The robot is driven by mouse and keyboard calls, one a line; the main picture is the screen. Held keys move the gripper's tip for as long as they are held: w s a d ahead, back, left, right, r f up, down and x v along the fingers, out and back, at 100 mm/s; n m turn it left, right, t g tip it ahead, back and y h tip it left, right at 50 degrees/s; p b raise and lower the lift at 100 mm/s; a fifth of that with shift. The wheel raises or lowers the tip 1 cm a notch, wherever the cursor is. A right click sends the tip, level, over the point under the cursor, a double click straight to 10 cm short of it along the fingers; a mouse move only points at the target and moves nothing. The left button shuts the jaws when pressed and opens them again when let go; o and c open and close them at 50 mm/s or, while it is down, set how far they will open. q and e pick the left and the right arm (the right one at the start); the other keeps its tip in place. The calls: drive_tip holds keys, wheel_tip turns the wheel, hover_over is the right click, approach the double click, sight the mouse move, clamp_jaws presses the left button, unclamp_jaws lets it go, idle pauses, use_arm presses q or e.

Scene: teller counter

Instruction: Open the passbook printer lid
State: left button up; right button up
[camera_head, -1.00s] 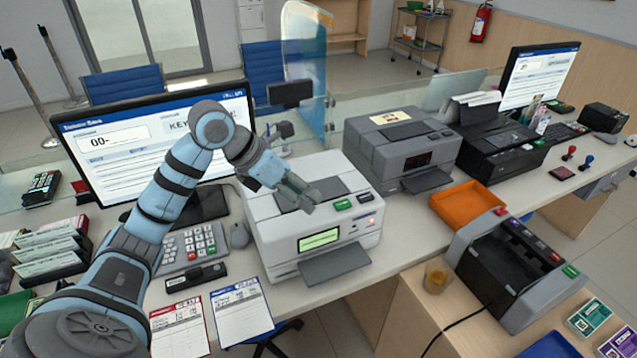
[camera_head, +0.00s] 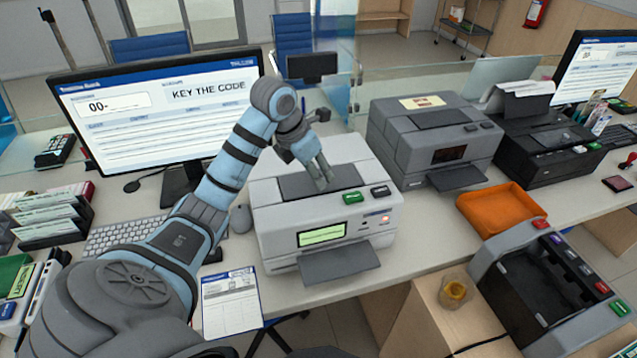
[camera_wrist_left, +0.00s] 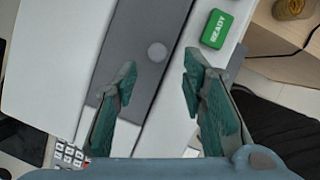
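The white passbook printer (camera_head: 275,221) stands on the counter, with a lit green screen and a grey slot tray at its front. Its dark grey lid panel (camera_head: 291,186) lies flat on top and looks closed. My left gripper (camera_head: 327,179) points down over the right part of the lid. In the left wrist view my left gripper (camera_wrist_left: 158,88) has its two fingers apart with nothing between them. The lid (camera_wrist_left: 128,50) and a round grey spot (camera_wrist_left: 157,52) show beyond the fingers. Whether the fingertips touch the lid cannot be told. My right gripper is not in view.
A green READY button (camera_wrist_left: 216,28) sits beside the lid, with a dark button next to it. A monitor (camera_head: 160,125) stands left behind my arm.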

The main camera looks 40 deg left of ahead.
use_arm(q)
drive_tip(key=w+f, duration=0.2)
drive_tip(key=f, duration=0.1)
drive_tip(key=shift+w, duration=0.2)
drive_tip(key=shift+s+r, duration=0.1)
drive_tip(key=shift+s, duration=0.2)
drive_tip(key=shift+s+r, duration=0.1)
drive_tip(key=shift+c, duration=1.4)
drive_tip(key=c, duration=0.3)
clamp_jaws()
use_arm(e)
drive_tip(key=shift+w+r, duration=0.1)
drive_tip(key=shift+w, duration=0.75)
